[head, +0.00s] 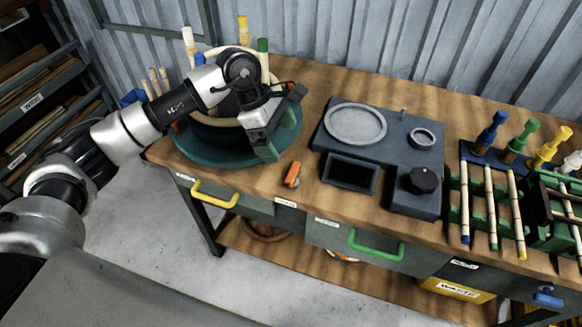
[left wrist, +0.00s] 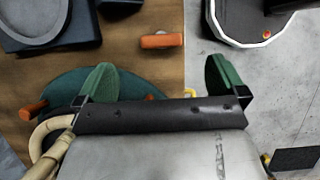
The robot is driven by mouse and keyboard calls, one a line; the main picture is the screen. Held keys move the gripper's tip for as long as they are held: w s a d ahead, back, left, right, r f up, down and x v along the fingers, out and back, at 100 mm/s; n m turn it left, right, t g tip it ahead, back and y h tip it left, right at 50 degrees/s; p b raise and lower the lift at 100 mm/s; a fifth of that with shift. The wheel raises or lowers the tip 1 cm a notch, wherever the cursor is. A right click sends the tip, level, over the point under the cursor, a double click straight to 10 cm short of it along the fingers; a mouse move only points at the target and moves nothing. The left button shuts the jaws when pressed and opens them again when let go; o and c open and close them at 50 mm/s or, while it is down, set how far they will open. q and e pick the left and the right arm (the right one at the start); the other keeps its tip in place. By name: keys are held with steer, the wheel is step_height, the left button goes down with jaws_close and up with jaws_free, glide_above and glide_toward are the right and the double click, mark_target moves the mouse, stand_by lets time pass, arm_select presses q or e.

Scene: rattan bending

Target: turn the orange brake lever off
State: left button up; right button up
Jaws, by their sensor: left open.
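The small orange brake lever (head: 292,174) is at the front edge of the wooden bench, right of the round green turntable (head: 212,157). In the left wrist view the lever (left wrist: 160,41) lies crosswise near the bench edge, beyond the fingertips. My left gripper (head: 283,122) is above the turntable's right side, up and left of the lever. Its green-padded fingers are spread, with nothing between them, in the left wrist view (left wrist: 160,80). The gripper is apart from the lever. My arm hides part of the turntable. My right gripper is not seen.
A dark station (head: 400,150) with a round plate, screen and knob stands right of the lever. Racks with colour-tipped rods (head: 490,195) are farther right. A yellow drawer handle (head: 214,197) and a green one (head: 375,248) stick out in front. Bare bench surrounds the lever.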

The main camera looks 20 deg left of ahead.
mark_target(292, 171)
arm_select(q)
steer(key=shift+y, duration=0.4)
steer(key=x, duration=0.3)
steer(key=p+x, duration=0.1)
steer(key=x, duration=0.2)
steer(key=a+x, duration=0.1)
steer(key=x, duration=0.3)
steer(key=shift+d+f+p, duration=0.1)
steer(key=shift+f+p, duration=0.2)
steer(key=c, duration=0.9)
